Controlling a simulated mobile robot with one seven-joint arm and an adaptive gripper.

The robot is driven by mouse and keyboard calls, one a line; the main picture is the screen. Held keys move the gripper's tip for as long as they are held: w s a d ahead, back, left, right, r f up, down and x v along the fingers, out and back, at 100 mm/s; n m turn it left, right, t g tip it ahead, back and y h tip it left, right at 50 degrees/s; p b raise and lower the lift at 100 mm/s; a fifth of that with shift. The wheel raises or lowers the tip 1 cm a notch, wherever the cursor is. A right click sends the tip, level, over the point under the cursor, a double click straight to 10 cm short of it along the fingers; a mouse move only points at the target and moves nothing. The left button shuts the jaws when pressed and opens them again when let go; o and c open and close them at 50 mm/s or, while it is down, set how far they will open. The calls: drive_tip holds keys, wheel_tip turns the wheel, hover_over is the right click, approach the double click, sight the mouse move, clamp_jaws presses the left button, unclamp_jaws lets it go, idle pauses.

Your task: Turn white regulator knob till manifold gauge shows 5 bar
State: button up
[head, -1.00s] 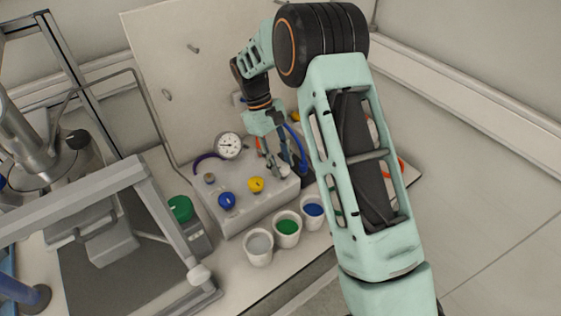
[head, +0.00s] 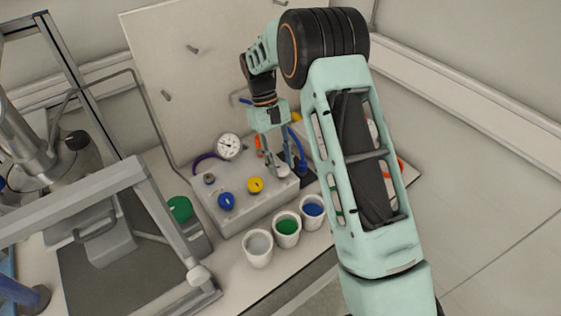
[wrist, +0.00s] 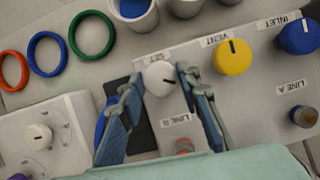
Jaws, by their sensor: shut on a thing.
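The white regulator knob (wrist: 159,77), by a label reading SET, sits on the grey manifold block (wrist: 225,105). It has a short dark pointer mark. My gripper (wrist: 161,82) has one finger on each side of the knob and is shut on it. In the head view my gripper (head: 276,168) reaches down to the white knob (head: 283,171) at the block's right end. The manifold gauge (head: 228,147) has a white dial at the back of the block; its reading is too small to tell. The gauge is not in the wrist view.
A yellow VENT knob (wrist: 232,57) and a blue INLET knob (wrist: 299,37) are on the same block. Several cups, one a green-filled cup (head: 287,229), stand along its front. A white box with a dial knob (wrist: 38,135) is left in the wrist view.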

drive_tip(key=o, duration=1.2)
drive_tip(key=shift+c, duration=0.2)
drive_tip(key=shift+r, duration=0.1)
drive_tip(key=v, duration=1.1)
drive_tip(key=shift+w+a+r, duration=0.15)
drive_tip(key=shift+r, duration=0.2)
